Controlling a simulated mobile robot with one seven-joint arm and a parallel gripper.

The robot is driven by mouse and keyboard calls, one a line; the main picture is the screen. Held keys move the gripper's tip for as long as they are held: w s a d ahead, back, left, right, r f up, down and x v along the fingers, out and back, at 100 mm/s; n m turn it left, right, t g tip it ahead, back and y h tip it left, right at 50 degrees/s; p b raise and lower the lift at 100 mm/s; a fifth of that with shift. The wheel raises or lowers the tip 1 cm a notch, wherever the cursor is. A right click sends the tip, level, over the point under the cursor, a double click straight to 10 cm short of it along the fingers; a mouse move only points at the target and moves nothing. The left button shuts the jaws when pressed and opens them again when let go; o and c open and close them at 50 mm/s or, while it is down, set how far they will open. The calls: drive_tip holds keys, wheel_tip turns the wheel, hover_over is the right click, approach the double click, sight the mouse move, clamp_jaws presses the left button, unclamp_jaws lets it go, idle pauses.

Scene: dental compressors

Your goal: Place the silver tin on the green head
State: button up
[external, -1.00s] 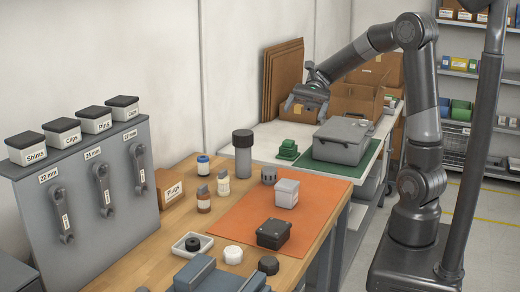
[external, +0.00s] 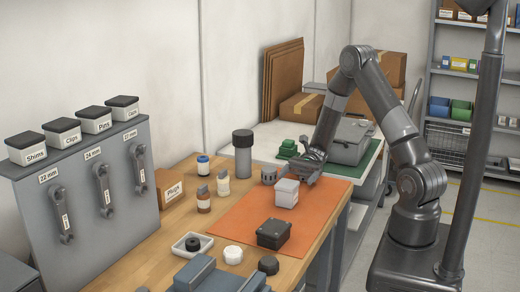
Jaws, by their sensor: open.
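A small light silver-grey box (external: 287,193), which looks like the silver tin, stands on the far part of the orange mat (external: 240,212). My gripper (external: 303,174) is open and points down just behind and to the right of the silver box. Whether its fingers touch or surround the box cannot be told from this view.
A tall grey canister (external: 243,153) stands farther left. A large grey case (external: 350,140) sits on a green mat (external: 322,168) behind my gripper.

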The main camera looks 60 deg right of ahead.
sight(283, 193)
drive_tip(key=a, duration=1)
drive_tip(key=shift+s+a+f, duration=0.1)
drive_tip(key=shift+a+f, duration=0.05)
drive_tip(key=shift+a, duration=0.2)
drive_tip(key=c, duration=1.3)
drive_tip(key=shift+c, duration=0.2)
